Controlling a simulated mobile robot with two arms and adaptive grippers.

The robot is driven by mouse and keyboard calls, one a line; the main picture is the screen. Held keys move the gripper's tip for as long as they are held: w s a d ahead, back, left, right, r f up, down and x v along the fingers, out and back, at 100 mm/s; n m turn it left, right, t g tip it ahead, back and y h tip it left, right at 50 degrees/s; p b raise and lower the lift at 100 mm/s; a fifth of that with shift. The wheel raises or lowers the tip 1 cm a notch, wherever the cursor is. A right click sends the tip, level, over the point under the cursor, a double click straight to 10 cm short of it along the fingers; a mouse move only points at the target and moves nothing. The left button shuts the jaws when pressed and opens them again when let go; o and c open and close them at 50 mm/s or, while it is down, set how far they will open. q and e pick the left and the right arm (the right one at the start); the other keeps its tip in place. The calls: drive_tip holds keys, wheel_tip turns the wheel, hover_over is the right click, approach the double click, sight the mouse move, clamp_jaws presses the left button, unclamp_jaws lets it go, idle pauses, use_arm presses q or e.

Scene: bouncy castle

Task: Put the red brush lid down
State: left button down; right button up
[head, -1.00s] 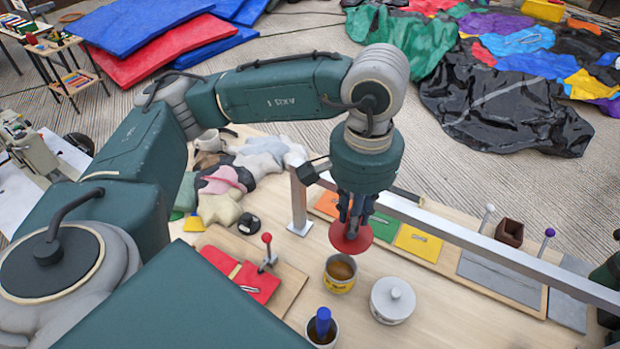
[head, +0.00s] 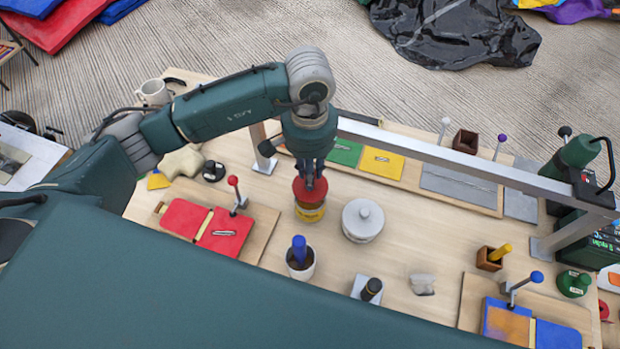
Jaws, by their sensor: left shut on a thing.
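My left gripper (head: 311,184) points down in the middle of the head view, shut on the red lid (head: 301,190). The lid is over the mouth of a small yellow tin (head: 311,213) and hides its opening. I cannot tell whether the lid rests on the rim or hangs just above it. The fingers cover part of the lid. My right gripper is not in view.
A white lidded pot (head: 362,222) stands close to the right of the tin. A cup with a blue-handled tool (head: 300,262) stands in front. A red patch board (head: 207,228) lies to the left. A metal rail (head: 430,160) runs behind. Bare tabletop (head: 420,245) lies to the right.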

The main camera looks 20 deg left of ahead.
use_arm(q)
drive_tip(key=shift+f, duration=0.55)
wheel_tip(320, 180, down, 3)
drive_tip(key=shift+f+p, duration=0.1)
drive_tip(key=shift+p, duration=0.4)
drive_tip(key=shift+f, duration=0.1)
drive_tip(key=shift+f+b, duration=0.2)
drive_tip(key=shift+b, duration=0.2)
drive_tip(key=c, duration=1.5)
unclamp_jaws()
drive_tip(key=shift+r, duration=0.1)
drive_tip(key=shift+c, duration=0.2)
drive_tip(key=shift+r, duration=0.1)
